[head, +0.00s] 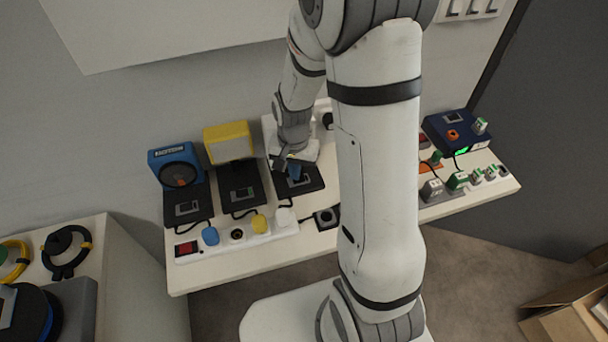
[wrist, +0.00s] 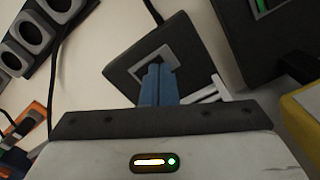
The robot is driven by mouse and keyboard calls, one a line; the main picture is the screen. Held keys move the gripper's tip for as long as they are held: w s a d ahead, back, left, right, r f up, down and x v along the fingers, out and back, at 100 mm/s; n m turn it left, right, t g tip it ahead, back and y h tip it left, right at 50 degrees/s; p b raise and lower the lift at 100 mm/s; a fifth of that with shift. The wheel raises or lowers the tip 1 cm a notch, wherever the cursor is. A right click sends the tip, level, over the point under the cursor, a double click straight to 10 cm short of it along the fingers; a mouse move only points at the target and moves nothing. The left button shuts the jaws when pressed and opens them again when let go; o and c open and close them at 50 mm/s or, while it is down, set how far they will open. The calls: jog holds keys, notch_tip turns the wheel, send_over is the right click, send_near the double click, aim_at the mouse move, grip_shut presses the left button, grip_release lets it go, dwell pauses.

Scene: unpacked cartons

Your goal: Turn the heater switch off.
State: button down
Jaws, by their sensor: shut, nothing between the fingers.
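Three black switch plates lie in a row on the white table; no readable label tells me which one is the heater's. My gripper (head: 294,174) is shut and empty, pointing down over the right-hand plate (head: 312,174). In the wrist view its blue fingers (wrist: 158,84) reach the grey-framed switch (wrist: 150,66) on this plate (wrist: 122,72) and hide part of it. I cannot tell whether they touch it or which way it is set. The device behind this plate is mostly hidden by my arm.
A blue device (head: 176,165) and a yellow device (head: 229,142) stand behind the other plates. A white power strip (head: 262,238) with plugs runs along the front. A dark blue box (head: 452,131) stands at the right. Another plate (wrist: 268,40) shows green in its switch.

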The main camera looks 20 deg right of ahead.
notch_tip(320, 180, up, 7)
jog(key=p, duration=0.4)
jog(key=shift+f, duration=0.2)
dwell(0.4)
jog(key=s+d+r+n+t, duration=0.1)
jog(key=s+r+n+t, duration=0.2)
jog(key=s+r, duration=1.1)
notch_tip(320, 180, up, 4)
jog(key=n, duration=0.3)
jog(key=shift+s+d, duration=0.15)
jog(key=shift+d, duration=0.1)
